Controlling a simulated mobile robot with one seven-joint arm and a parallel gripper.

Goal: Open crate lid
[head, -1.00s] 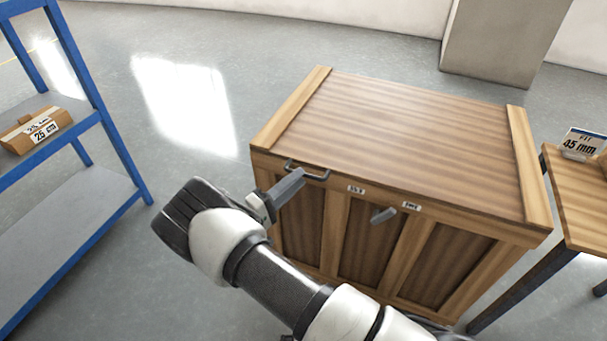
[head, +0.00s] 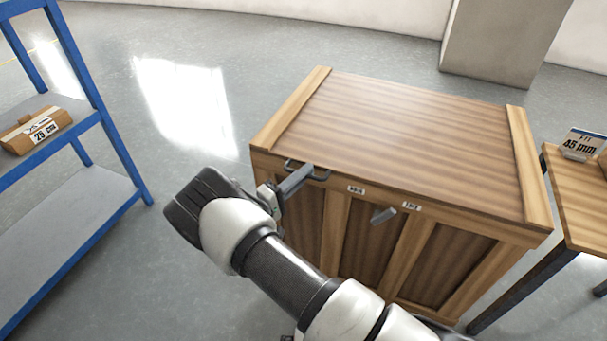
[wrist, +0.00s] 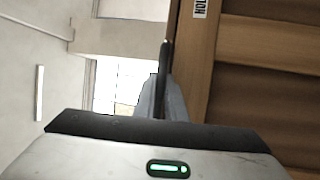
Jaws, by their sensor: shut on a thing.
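The wooden crate (head: 300,262) stands in the middle of the head view. Its flat wooden lid (head: 400,135) is down on it, with lighter strips along both sides. A dark metal handle (head: 320,177) sits at the lid's front left edge. My gripper (head: 303,174) is at this handle, its fingers shut on it. In the wrist view the handle shows as a thin dark bar (wrist: 165,57) between the fingers, beside the crate's wooden front. A grey lever-like latch (head: 383,215) juts from the crate's front, tilted, between two small white labels.
A blue shelf rack (head: 108,130) with a labelled cardboard package (head: 35,130) stands at the left. A pillar (head: 505,40) stands behind. Floor left of the crate is clear.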

